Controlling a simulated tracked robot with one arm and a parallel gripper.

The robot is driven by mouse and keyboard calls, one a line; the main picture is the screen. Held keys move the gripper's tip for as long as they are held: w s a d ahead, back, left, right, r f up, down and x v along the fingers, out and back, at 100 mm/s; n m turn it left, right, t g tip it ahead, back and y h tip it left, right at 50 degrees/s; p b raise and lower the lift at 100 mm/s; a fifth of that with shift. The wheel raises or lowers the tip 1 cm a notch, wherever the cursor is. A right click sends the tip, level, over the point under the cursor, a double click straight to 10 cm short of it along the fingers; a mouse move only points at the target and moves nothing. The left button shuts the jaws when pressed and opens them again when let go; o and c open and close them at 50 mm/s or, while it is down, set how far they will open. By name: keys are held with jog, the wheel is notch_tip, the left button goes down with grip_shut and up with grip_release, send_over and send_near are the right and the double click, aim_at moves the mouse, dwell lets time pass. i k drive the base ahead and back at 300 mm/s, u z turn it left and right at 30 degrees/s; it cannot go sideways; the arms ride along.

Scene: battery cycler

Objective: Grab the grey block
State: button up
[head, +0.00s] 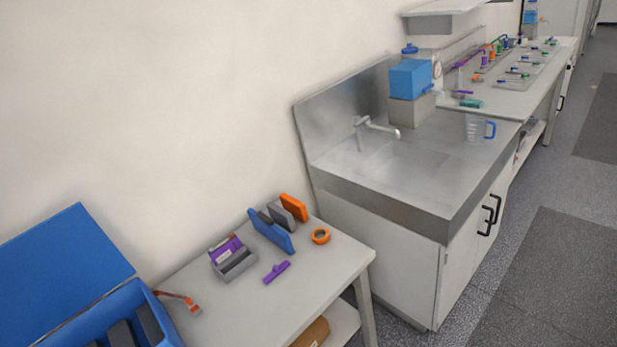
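A grey block (289,208) stands on edge on the small white table (338,262). It is between an orange block (294,207) behind it and a blue block (270,234) in front, which partly hide or crowd it. A darker grey piece also shows beside the blue block. My gripper is not in view.
An open grey box (237,265) with purple contents, a purple clip (277,271) and an orange ring (320,236) lie on the table. A blue case (62,255) stands open at left. The sink cabinet (385,250) borders the table; grey floor (500,310) is clear at right.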

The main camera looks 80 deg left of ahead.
aim_at(280, 217)
jog(key=u, duration=0.05)
jog(key=i, duration=2.85)
jog(key=u, duration=3.6)
jog(key=i, duration=1)
